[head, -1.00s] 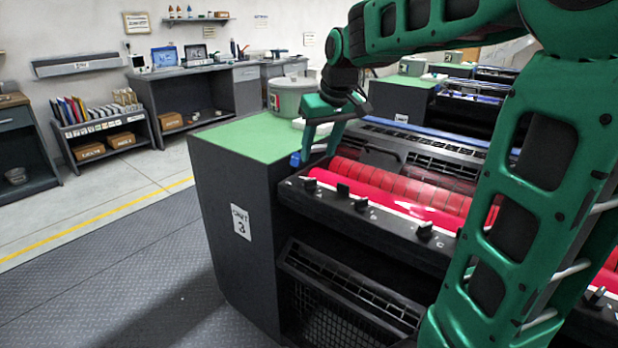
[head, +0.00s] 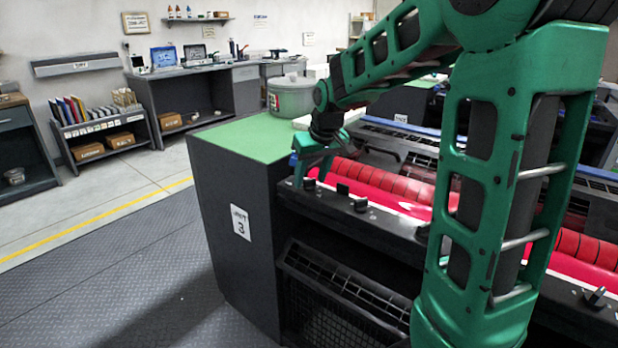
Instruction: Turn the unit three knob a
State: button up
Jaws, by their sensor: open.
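The unit three (head: 236,280) is a dark cabinet with a green top and a label reading 3. Its black front rail (head: 385,225) carries a row of small black knobs. The leftmost knob (head: 309,184) is at the rail's left end; the letters beside the knobs are too small to read, so I cannot tell for sure which is a. My green gripper (head: 311,182) is open, pointing down, with its fingers around or just above that leftmost knob. I cannot tell whether they touch it. Another knob (head: 342,188) and a third (head: 361,205) stand to the right.
Red rollers (head: 400,187) lie just behind the rail. A grey-green tub (head: 290,95) stands on the green top. My arm hides part of the rail and the rollers at the right. The floor left of the unit is clear.

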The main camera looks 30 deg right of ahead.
jog(key=c, duration=1)
jog(key=shift+c, duration=0.2)
jog(key=shift+m, duration=0.4)
jog(key=m, duration=0.1)
jog(key=m+h, duration=0.1)
jog(key=m, duration=0.1)
jog(key=m+h, duration=0.1)
jog(key=shift+w+a+m+g, duration=0.1)
jog(key=shift+a+m+g, duration=0.2)
jog(key=shift+a, duration=0.05)
jog(key=shift+w+a+m+g+h, duration=0.1)
jog(key=shift+m+g+h, duration=0.2)
jog(key=shift+m, duration=0.8)
jog(key=shift+w+m+g+h, duration=0.15)
jog(key=shift+m+h, duration=0.25)
jog(key=shift+m, duration=0.7)
jog(key=shift+s, duration=0.1)
jog(key=o, duration=1)
jog(key=shift+o, duration=0.2)
